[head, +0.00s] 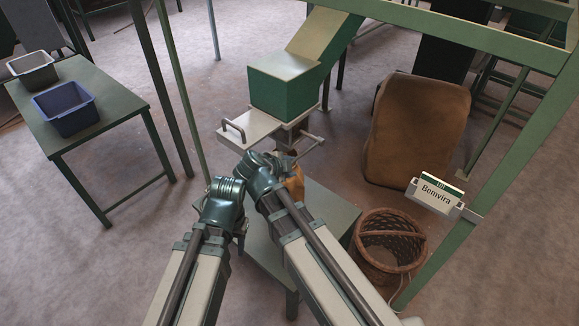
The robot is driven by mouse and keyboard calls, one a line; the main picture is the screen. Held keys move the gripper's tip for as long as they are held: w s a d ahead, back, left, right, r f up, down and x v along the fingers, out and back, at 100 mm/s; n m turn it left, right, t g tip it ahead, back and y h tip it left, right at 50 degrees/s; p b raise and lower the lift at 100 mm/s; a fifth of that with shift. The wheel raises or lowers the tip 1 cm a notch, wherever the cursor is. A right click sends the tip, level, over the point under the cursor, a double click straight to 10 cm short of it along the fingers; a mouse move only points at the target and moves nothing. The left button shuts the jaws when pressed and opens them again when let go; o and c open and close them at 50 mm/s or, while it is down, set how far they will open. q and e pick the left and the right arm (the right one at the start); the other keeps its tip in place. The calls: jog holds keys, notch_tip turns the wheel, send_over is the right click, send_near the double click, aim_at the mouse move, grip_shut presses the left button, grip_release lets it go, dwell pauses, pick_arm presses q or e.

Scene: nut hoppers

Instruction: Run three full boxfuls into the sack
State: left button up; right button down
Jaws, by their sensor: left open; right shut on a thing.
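A green measuring box (283,92) sits under a sloping chute (318,38). A pale slide plate (250,125) with a handle sticks out from its left side. A second, thinner handle (312,144) shows low on its right. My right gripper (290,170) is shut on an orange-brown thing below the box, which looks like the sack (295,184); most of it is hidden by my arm. My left gripper (241,230) is open, left of and nearer than the right one, its fingers mostly hidden behind its wrist. The fill inside box and sack cannot be seen.
A small grey-green table (325,215) stands under my arms. A wicker basket (390,250) and a "Bemvira" sign (437,194) are at right, with a large brown upholstered-looking shape (415,130) behind. A blue bin (66,110) and grey bin (33,71) stand on the left table (110,118). Green posts surround the box.

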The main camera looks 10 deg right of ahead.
jog(key=shift+d, duration=0.3)
jog(key=c, duration=0.8)
grip_release()
jog(key=o, duration=0.3)
jog(key=shift+w+d, duration=0.1)
jog(key=shift+d, duration=0.05)
pick_arm(q)
jog(key=shift+w+d, duration=0.1)
pick_arm(e)
jog(key=shift+o, duration=0.2)
